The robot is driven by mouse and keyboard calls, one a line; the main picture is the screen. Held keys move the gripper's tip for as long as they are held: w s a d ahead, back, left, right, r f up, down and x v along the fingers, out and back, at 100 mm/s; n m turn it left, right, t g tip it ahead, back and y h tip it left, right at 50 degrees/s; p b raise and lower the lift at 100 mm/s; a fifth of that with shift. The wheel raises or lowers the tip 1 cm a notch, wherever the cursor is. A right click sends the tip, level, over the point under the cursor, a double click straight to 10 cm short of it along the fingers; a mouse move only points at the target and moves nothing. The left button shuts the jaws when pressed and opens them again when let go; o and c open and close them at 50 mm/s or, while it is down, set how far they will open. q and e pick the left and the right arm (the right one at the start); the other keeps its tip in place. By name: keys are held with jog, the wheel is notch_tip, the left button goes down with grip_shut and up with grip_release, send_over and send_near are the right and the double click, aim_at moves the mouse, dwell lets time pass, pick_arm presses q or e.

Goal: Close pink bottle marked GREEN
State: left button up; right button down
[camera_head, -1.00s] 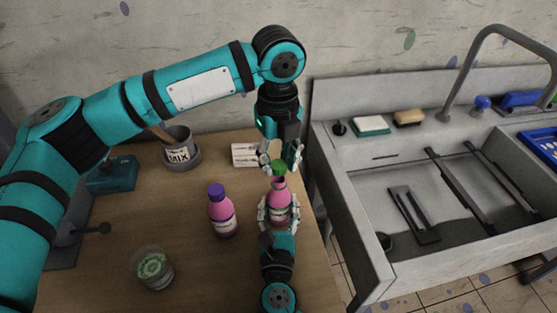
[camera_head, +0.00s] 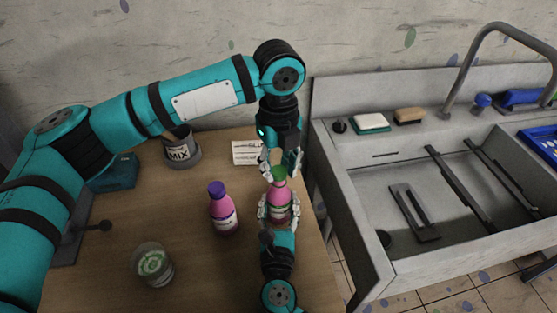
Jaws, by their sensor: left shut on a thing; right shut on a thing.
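A pink bottle (camera_head: 279,197) with a green cap (camera_head: 279,173) stands upright near the right edge of the table. Its label is mostly hidden by fingers, so I cannot read it. My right gripper (camera_head: 278,208) comes from the front and is shut on the bottle's body. My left gripper (camera_head: 280,165) comes down from above and is shut on the green cap, which sits at the bottle's mouth. I cannot tell how tightly the cap is seated. A second pink bottle (camera_head: 223,211) with a purple cap stands to the left.
A glass jar (camera_head: 152,264) with a green mark stands at the front left. A MIX cup (camera_head: 180,153) and a white card (camera_head: 248,153) are at the back. A grey sink (camera_head: 410,205) lies right of the wooden table (camera_head: 205,280).

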pick_arm(q)
jog(key=shift+f, duration=0.55)
dwell(0.5)
jog(key=m, duration=0.6)
jog(key=shift+m, duration=0.3)
jog(key=m, duration=0.9)
jog(key=shift+w+d+m, duration=0.1)
jog(key=shift+m, duration=0.3)
jog(key=o, duration=0.7)
